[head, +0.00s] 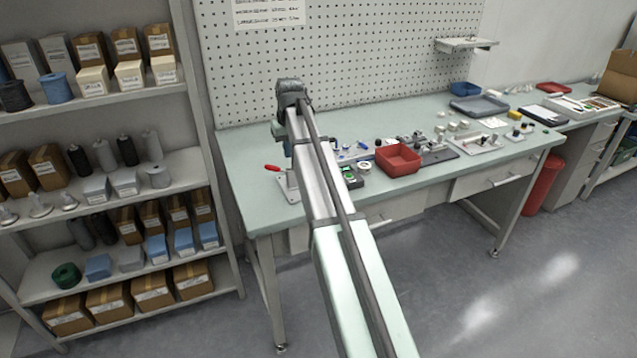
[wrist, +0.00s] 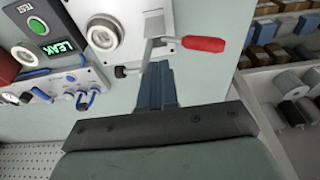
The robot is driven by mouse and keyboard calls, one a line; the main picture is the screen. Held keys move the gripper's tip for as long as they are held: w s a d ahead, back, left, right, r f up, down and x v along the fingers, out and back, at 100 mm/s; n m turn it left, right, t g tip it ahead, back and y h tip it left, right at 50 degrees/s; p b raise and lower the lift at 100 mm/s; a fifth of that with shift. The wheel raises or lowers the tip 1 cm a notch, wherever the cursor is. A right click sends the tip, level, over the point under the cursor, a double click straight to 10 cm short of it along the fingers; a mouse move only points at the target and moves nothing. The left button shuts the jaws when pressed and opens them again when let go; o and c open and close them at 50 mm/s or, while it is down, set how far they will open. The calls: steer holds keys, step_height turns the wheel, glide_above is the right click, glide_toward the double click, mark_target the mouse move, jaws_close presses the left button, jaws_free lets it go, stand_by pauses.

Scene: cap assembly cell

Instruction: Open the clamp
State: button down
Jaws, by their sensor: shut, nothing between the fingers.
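The clamp is a metal toggle clamp on a light base plate. Its red handle (wrist: 203,44) sticks out to the right in the wrist view, with a metal lever and a dark-tipped spindle (wrist: 122,71) beside it. In the head view the red handle (head: 272,168) points left near the bench's left end, and my arm hides part of the clamp. My gripper (wrist: 157,72) is shut and empty. Its fingertips appear just below the clamp's lever in the wrist view; I cannot tell whether they touch it.
A tester with a green LEAK display (wrist: 57,48) and a fitting panel with blue knobs (wrist: 60,88) lie left of the clamp in the wrist view. A red bin (head: 398,160) stands farther right on the bench. Stocked shelves (head: 100,170) stand left of the bench.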

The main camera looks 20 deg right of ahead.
steer(key=shift+r, duration=2.5)
